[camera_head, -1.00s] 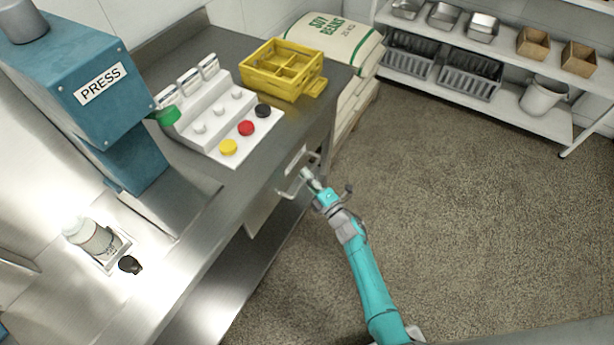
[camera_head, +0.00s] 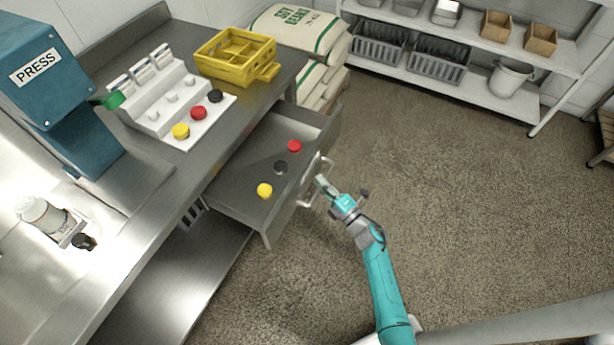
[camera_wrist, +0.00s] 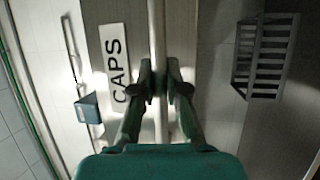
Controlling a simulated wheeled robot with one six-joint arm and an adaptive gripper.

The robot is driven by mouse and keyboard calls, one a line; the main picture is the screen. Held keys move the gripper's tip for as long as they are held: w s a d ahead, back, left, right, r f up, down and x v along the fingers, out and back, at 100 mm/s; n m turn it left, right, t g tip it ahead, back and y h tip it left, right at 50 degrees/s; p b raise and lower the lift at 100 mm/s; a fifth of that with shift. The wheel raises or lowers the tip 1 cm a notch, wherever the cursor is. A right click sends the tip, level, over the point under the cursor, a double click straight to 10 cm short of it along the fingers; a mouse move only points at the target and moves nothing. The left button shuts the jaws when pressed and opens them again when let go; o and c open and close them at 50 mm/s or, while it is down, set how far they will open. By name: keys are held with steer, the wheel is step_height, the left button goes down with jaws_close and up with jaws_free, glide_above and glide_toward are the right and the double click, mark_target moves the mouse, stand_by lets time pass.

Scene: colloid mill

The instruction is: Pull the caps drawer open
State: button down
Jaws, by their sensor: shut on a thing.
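The caps drawer (camera_head: 232,183) stands pulled out from under the steel counter in the head view. Inside lie a red cap (camera_head: 294,146), a black cap (camera_head: 280,167) and a yellow cap (camera_head: 265,190). My gripper (camera_head: 318,183) is at the drawer's front, at its bar handle (camera_head: 303,203). In the wrist view my gripper (camera_wrist: 160,88) is shut on the handle (camera_wrist: 157,30), beside the CAPS label (camera_wrist: 115,65). The fingers hide part of the handle.
On the counter (camera_head: 150,205) are a blue press (camera_head: 50,85), a white cap stand (camera_head: 165,105), a yellow crate (camera_head: 236,57) and a bottle (camera_head: 45,215). Soy bean sacks (camera_head: 300,30) stand behind the drawer. The floor (camera_head: 470,200) to the right is clear.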

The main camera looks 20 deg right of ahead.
steer(key=shift+s+d, duration=1.3)
steer(key=shift+s, duration=0.3)
steer(key=c, duration=1.2)
jaws_free()
steer(key=v, duration=1.2)
